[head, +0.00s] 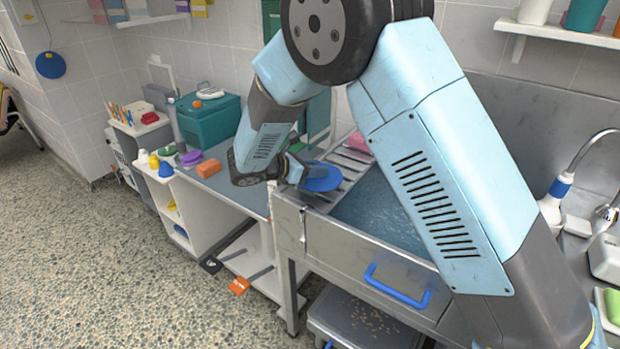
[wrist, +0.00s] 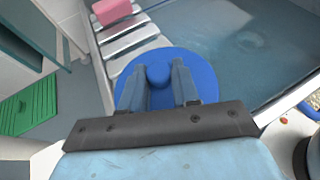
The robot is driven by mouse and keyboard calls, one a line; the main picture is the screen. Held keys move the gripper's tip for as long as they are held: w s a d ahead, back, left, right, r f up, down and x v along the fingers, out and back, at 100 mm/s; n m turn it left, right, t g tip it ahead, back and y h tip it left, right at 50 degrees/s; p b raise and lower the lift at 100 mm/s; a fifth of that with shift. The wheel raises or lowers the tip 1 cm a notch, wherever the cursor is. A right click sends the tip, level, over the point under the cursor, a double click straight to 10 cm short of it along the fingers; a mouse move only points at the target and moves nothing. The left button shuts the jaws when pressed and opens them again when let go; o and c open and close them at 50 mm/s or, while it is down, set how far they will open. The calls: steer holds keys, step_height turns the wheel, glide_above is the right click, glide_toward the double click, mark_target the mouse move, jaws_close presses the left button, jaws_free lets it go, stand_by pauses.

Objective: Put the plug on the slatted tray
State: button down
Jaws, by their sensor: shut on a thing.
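The plug (head: 322,178) is a round blue disc with a knob. My gripper (head: 300,170) is shut on its knob, which shows between the two fingers (wrist: 159,82) in the wrist view, with the disc (wrist: 205,75) spreading out beyond them. The slatted tray (head: 350,154) lies across the left end of the water-filled tub. Its pale slats (wrist: 130,41) show past the plug's upper left edge in the wrist view. The plug is over the near part of the tray; I cannot tell whether it touches the slats. The plug hides part of the tray.
A pink block (head: 359,142) sits at the tray's far end. The tub's water (head: 385,200) lies to the right.

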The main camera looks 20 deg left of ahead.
mark_target(314, 179)
steer(key=shift+w+a+f, duration=0.25)
steer(key=shift+w+f, duration=0.2)
steer(key=shift+f, duration=0.2)
steer(key=shift+s+f, duration=0.1)
steer(key=shift+f, duration=1.3)
steer(key=c, duration=0.8)
jaws_free()
steer(key=shift+f, duration=0.1)
steer(key=v, duration=1.2)
